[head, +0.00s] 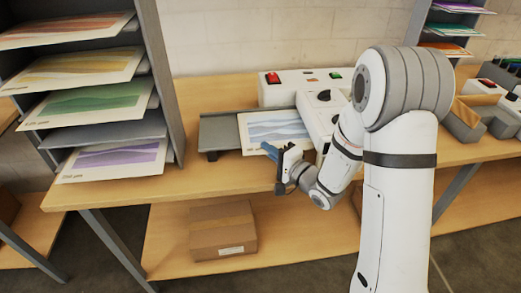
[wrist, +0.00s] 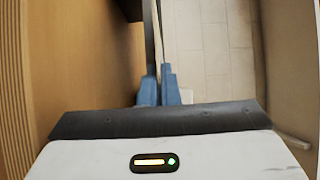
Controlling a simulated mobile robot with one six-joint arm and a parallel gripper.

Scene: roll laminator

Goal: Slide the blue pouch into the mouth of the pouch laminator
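The blue pouch (head: 268,130), a pale sheet with blue wave bands, lies flat over the right part of the dark feed tray (head: 219,134). Its right edge is at the white laminator (head: 318,120); the mouth itself is hard to make out, so I cannot tell whether the edge is inside. My gripper (head: 273,152) is at the pouch's near edge. In the wrist view, its blue fingers (wrist: 158,85) are close together on a thin sheet seen edge-on (wrist: 157,35), which fits the pouch.
A shelf rack (head: 166,75) with several coloured pouches stands at the left. A cardboard box (head: 222,229) sits on the lower shelf. Trays (head: 464,120) and another machine are at the right. The wooden tabletop (head: 225,172) is clear in front of the tray.

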